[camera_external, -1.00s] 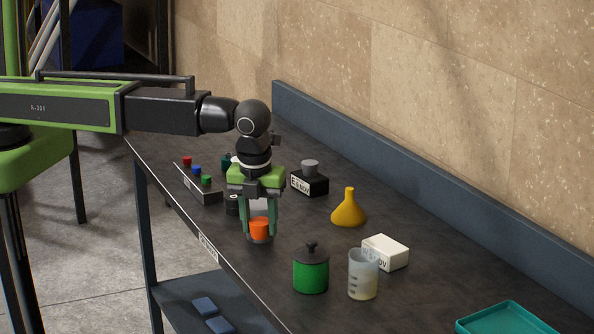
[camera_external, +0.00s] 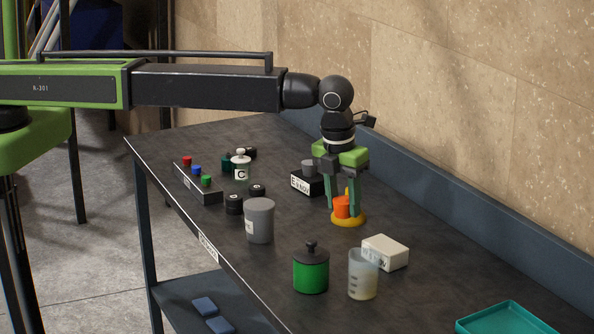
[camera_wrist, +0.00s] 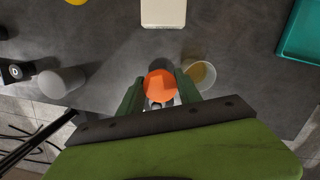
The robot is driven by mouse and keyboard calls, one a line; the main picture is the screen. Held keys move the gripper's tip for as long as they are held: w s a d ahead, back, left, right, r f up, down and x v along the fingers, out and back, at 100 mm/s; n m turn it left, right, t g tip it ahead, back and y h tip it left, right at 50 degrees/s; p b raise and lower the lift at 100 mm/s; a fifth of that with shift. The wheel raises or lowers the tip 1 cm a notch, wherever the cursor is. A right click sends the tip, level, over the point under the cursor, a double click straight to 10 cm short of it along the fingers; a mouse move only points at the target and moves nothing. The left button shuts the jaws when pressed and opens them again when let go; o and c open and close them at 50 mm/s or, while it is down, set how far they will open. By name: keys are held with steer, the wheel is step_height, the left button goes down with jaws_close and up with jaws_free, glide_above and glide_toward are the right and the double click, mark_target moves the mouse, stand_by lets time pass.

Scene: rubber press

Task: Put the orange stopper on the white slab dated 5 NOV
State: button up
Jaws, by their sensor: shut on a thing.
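My gripper (camera_external: 343,208) is shut on the orange stopper (camera_external: 342,207) and holds it raised above the table. In the wrist view the stopper (camera_wrist: 160,85) sits between the green fingers (camera_wrist: 160,92). The white slab (camera_external: 386,249) lies flat on the table, to the lower right of the gripper in the external view. Its label ends in "OV"; the beaker partly covers the date. In the wrist view the slab (camera_wrist: 163,12) is at the top, beyond the stopper and apart from it, with a bare top.
A clear beaker (camera_external: 362,280) stands in front of the slab, beside a green canister (camera_external: 311,272). The yellow funnel (camera_external: 348,220) shows behind the fingers. A black block (camera_external: 308,184) with a grey stopper, a grey cup (camera_external: 260,222) and a teal tray (camera_external: 505,320) surround free table.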

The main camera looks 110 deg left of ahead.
steer(key=b, duration=0.6)
glide_above(369, 241)
steer(key=d, duration=0.1)
step_height(369, 241, down, 6)
steer(key=shift+s+f, duration=0.15)
steer(key=shift+f, duration=0.1)
steer(key=shift+a, duration=0.35)
step_height(369, 241, down, 4)
steer(key=b, duration=0.4)
steer(key=shift+f, duration=0.15)
steer(key=shift+d+r, duration=0.1)
steer(key=shift+r, duration=0.1)
steer(key=shift+f, duration=0.2)
steer(key=o, duration=1.4)
steer(key=shift+c, duration=0.2)
steer(key=shift+r, duration=0.15)
